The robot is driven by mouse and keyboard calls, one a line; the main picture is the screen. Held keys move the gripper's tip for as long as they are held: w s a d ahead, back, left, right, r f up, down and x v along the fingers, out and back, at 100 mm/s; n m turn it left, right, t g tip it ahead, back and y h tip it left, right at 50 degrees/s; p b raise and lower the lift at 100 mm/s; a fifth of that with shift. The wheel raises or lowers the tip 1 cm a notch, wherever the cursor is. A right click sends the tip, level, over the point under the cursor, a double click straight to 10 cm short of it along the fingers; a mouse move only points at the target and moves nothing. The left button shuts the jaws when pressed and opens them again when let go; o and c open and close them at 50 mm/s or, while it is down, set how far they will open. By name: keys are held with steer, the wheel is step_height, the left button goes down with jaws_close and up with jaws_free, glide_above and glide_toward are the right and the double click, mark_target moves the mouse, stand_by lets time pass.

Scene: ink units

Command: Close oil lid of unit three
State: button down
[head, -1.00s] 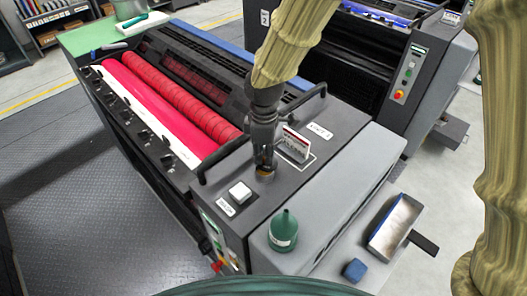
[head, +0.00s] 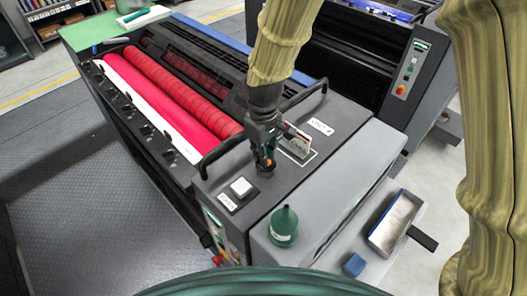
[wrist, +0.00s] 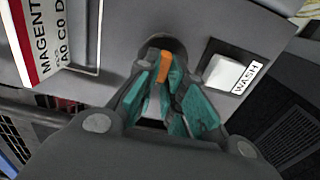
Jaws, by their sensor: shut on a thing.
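My gripper (head: 265,160) is at the top of the press unit (head: 300,165), between the white button and the card. In the wrist view the teal fingertips (wrist: 168,82) are shut on a small orange tab (wrist: 164,66), which I take to be part of the oil lid. The tab is at a dark round fitting (wrist: 178,46) set in the grey top. The fingers hide most of the fitting, so I cannot tell whether the lid is fully down.
A white WASH button (wrist: 222,74) is close beside the fingers. An upright magenta card (head: 297,140) stands on the other side. Black rails (head: 222,150) edge the rollers.

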stand_by(0.4)
steer(key=c, duration=1.5)
jaws_free()
steer(key=shift+s, duration=0.1)
step_height(320, 180, up, 12)
steer(key=shift+r, duration=0.1)
